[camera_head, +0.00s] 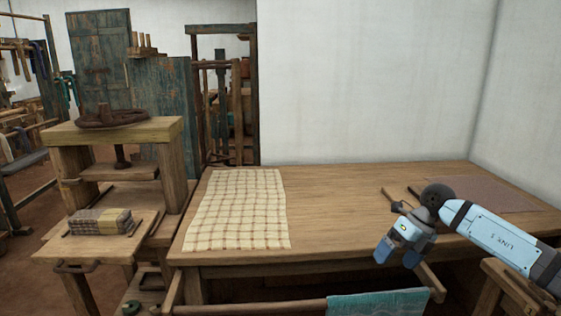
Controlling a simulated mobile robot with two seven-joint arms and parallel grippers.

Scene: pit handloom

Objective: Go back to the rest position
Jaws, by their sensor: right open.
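My right gripper (397,258) comes in from the right on a pale blue arm. It hangs over the front edge of the wooden table (340,205), fingers pointing down and apart, with nothing seen between them. A cream checked cloth (238,208) lies flat on the table's left part, well to the left of the gripper. My left gripper is not in view.
A teal cloth (378,303) hangs on a rail in front of the table. A brown mat (487,194) lies at the table's right. A wooden press (113,133) and a folded cloth stack (101,221) stand at the left. The table's middle is clear.

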